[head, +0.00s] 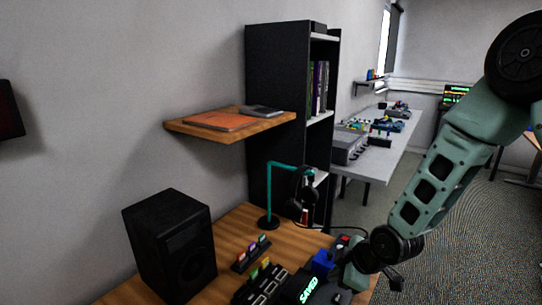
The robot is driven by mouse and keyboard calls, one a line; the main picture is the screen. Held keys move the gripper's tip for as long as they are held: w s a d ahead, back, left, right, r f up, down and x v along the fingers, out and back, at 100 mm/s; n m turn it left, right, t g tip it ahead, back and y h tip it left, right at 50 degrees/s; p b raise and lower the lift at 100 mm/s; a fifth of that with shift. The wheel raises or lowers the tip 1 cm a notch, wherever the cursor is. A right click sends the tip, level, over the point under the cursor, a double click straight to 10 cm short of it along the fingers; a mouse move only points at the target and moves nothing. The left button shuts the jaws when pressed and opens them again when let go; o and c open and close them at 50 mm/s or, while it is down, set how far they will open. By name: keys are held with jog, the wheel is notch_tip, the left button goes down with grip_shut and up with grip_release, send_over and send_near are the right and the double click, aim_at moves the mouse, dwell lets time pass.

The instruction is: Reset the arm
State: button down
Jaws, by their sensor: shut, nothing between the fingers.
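My arm is green with black joints and reaches down from the upper right in the head view. My gripper (347,282) is low at the end of it, over the right end of the wooden desk (232,228). It is shut and empty. Its fingertips are small and partly merge with the dark things around them. A dark device with a lit green "SAVED" display (310,288) is just left of the gripper. A blue block (322,262) is just behind that device, close to the gripper.
A black speaker (172,245) stands at the desk's left. A teal stand (269,192) holds headphones (304,192). A small rack (251,254) and a dark multi-slot block (262,284) lie between. A wooden shelf (225,128) and a black bookcase (275,100) are behind.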

jog(key=s+r+m+g+h, duration=0.1)
jog(key=s+r+m, duration=0.1)
jog(key=s+r, duration=0.3)
jog(key=s+a+r+m+g+h, duration=0.1)
jog(key=s+r, duration=0.5)
jog(key=s, duration=0.7)
jog(key=s+a+r+m+g+h, duration=0.1)
jog(key=s+r+m+g, duration=0.2)
jog(key=s, duration=0.6)
notch_tip(320, 180, up, 3)
jog(key=shift+s+a+f+m+h, duration=0.2)
jog(key=shift+s+m+h, duration=0.1)
jog(key=shift+s+h, duration=0.1)
